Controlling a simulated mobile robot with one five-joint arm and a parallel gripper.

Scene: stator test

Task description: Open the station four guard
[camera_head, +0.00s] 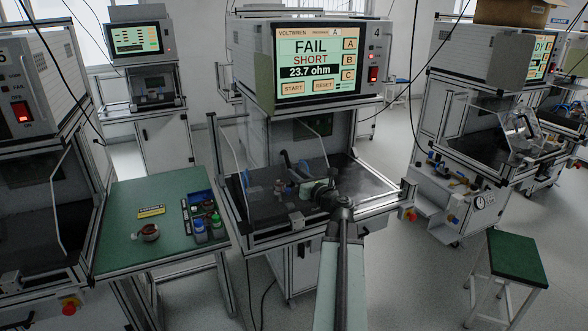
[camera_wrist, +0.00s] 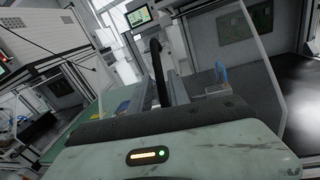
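Station four (camera_head: 315,60) stands in the middle of the head view, marked 4, its screen reading FAIL SHORT 23.7 ohm. A small metal block (camera_head: 297,219) sits at the bay's front edge. My gripper (camera_head: 318,190) is at the front of the bay, over or against the guard; contact cannot be told. In the wrist view a clear panel with a pale edge (camera_wrist: 262,60) stands to the right of the gripper body.
A green side table (camera_head: 125,215) left of the station holds a small copper-wound part (camera_head: 149,232), a yellow label and a bin of bottles (camera_head: 207,220). A green-topped stool (camera_head: 516,257) stands at right. Another station (camera_head: 490,130) stands behind it. Floor between is clear.

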